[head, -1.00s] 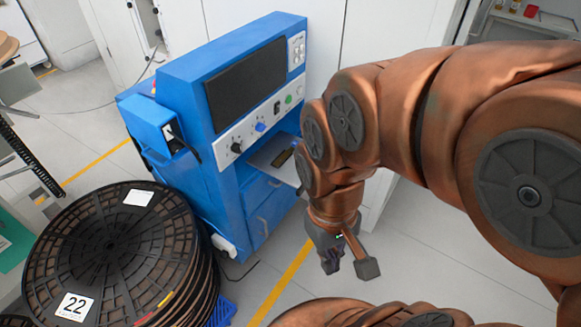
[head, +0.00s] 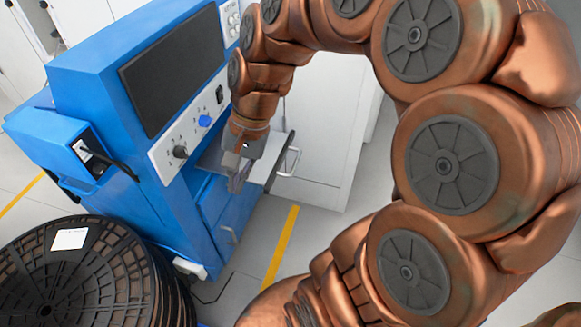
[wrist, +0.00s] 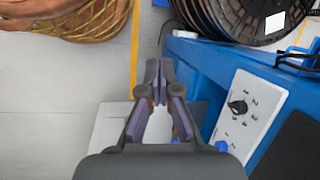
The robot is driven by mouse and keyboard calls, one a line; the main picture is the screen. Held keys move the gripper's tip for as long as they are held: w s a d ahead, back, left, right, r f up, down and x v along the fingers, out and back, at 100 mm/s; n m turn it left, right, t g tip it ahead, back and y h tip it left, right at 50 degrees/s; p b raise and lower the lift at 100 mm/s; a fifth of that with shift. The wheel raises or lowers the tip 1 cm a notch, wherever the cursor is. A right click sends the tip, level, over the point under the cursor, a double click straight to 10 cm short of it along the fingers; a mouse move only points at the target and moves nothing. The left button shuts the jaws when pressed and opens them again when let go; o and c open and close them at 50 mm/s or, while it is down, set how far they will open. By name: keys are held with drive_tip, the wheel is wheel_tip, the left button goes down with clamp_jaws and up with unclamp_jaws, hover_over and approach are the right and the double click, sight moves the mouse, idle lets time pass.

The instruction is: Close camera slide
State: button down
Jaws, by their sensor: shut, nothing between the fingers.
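The blue rewind station (head: 165,185) stands left of centre in the head view. A flat grey slide (head: 213,155) juts out of the opening under its control panel, with a curved metal handle (head: 292,161) at its outer end. My gripper (head: 237,183) is shut and empty, pointing down at the slide and covering part of it. I cannot tell whether it touches the slide. In the wrist view the gripper fingertips (wrist: 158,98) are together, and a pale plate, likely the slide (wrist: 108,128), shows below and beside them.
A stack of black reels (head: 75,275) stands at the lower left, close to the station. White cabinets (head: 325,135) stand behind the slide. A yellow floor line (head: 282,245) crosses the open floor in front. A control panel with knobs (wrist: 237,108) is close at right in the wrist view.

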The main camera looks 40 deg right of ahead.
drive_tip(key=w+d+f+m+t+y+b, duration=0.1)
drive_tip(key=w+d+f+m+t+b, duration=0.1)
drive_tip(key=w+d+f+m+b, duration=0.3)
drive_tip(key=m+t+b, duration=0.6)
drive_tip(key=m+b, duration=0.5)
drive_tip(key=m, duration=0.4)
approach(283, 158)
drive_tip(key=b+x, duration=0.1)
drive_tip(key=x, duration=0.4)
drive_tip(key=shift+d+f+b, duration=0.15)
drive_tip(key=shift+f+b, duration=0.05)
drive_tip(key=shift+b, duration=0.2)
drive_tip(key=shift+w+a+f, duration=0.25)
drive_tip(key=shift+w+f, duration=0.15)
drive_tip(key=shift+w, duration=0.1)
